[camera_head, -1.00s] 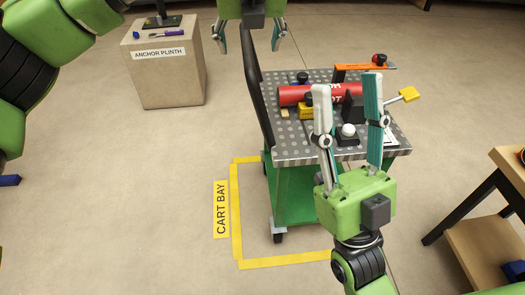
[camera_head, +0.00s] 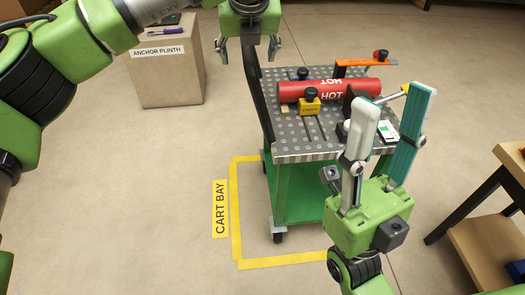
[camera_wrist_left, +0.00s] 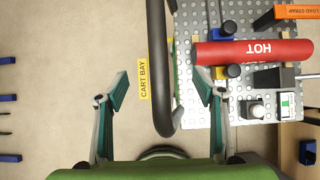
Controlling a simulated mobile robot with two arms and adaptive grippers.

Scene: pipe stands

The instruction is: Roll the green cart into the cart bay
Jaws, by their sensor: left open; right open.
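The green cart (camera_head: 297,196) has a perforated metal top and a curved black push handle (camera_head: 258,95) along its left side. It stands upright on castors, partly inside the yellow outline of the cart bay (camera_head: 236,225) and reaching beyond it at the back. My left gripper (camera_head: 248,53) is open at the handle's far end. In the left wrist view the handle (camera_wrist_left: 161,60) runs between its spread fingers (camera_wrist_left: 160,88), with space on both sides. My right gripper (camera_head: 393,100) is open and empty in front of the cart's right corner, hiding part of it.
A red HOT pipe (camera_head: 345,88), yellow clamp (camera_head: 309,104) and orange load strap (camera_head: 355,63) lie on the cart top. The anchor plinth (camera_head: 170,80) stands back left; a wooden bench (camera_head: 480,240) stands right. Floor left of the bay is clear.

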